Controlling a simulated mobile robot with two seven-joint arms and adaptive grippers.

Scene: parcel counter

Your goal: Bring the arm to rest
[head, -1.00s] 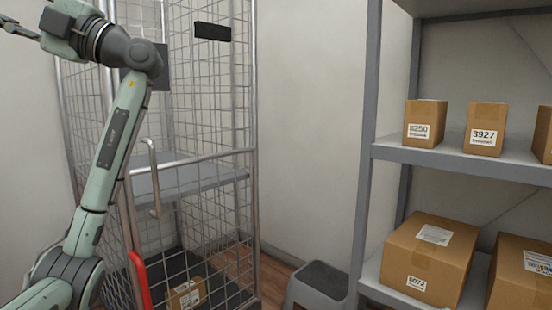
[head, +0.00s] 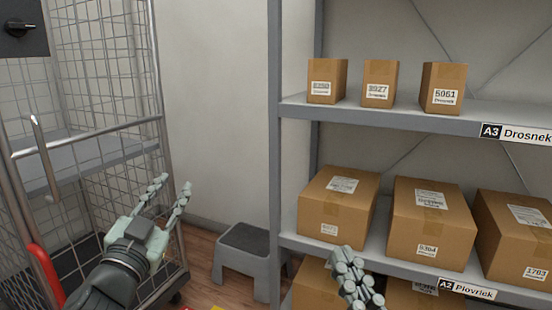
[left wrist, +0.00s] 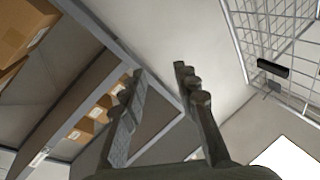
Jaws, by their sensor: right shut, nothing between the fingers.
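My left gripper (head: 173,186) is in front of the wire cage at the lower left of the head view. Its two fingers are apart, with nothing between them. The same fingers show in the left wrist view (left wrist: 159,70), open and empty, with the shelf and wall beyond. My right gripper (head: 345,256) shows at the bottom of the head view, in front of the lower shelf. Its fingers are together, holding nothing. The rest of the right arm is out of view.
A wire roll cage (head: 97,133) with a red handle stands at the left. A grey step stool (head: 243,262) is on the floor between cage and shelving. The shelving at right holds small boxes above (head: 327,82) and larger boxes (head: 338,204) below.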

